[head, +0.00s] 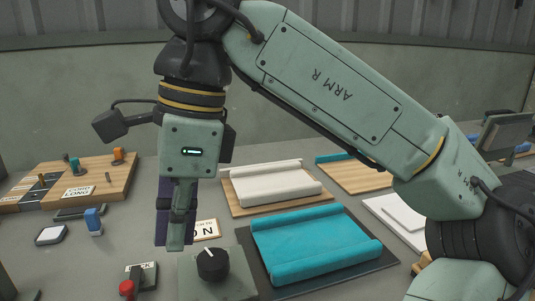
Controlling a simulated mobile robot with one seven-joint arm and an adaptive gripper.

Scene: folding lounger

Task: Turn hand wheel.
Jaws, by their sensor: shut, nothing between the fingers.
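A black round knob (212,263) with a white pointer line sits on a grey-green box (190,285) at the bottom of the head view. It is the only wheel-like thing I can make out; I cannot tell for sure that it is the hand wheel. My gripper (176,240) points straight down, just left of the knob and slightly behind it in the picture. Its fingers are shut and empty. The fingertips overlap the back left edge of the box in the picture; I cannot tell whether they touch it. A small sign (206,230) behind the knob is partly hidden.
A teal padded piece (315,245) lies on a dark board to the right, with a white one (275,183) behind it. A red knob (127,288) and a blue switch (93,221) stand left. A wooden board (105,180) with small levers is further left.

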